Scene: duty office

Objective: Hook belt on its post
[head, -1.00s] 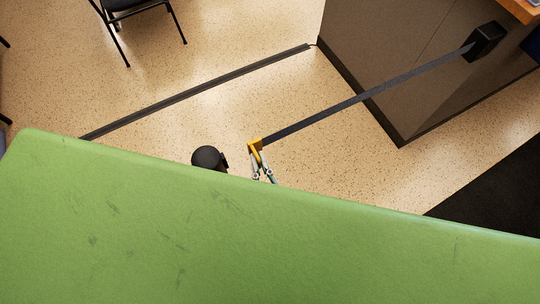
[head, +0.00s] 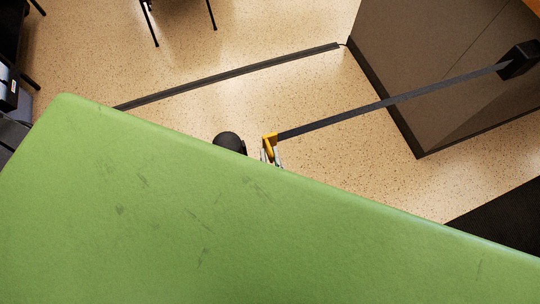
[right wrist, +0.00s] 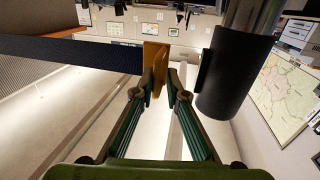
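The belt (head: 390,102) is a dark strap stretched from a black wall box (head: 518,60) to a yellow end clip (head: 270,140). My right gripper (head: 269,154) is shut on the yellow clip, which stands up between the fingertips in the right wrist view (right wrist: 156,62). The post (head: 228,141) shows as a round black top just left of the clip, with a visible gap. In the right wrist view the post's black head (right wrist: 238,75) is right of my gripper (right wrist: 160,82), upright, with a slot piece on its near left side. My left gripper is not in view.
A brown partition (head: 440,70) carries the wall box at the right. A dark floor strip (head: 230,75) runs along the speckled floor. Chairs stand at the top and left edges. My green body hides the lower part of the head view.

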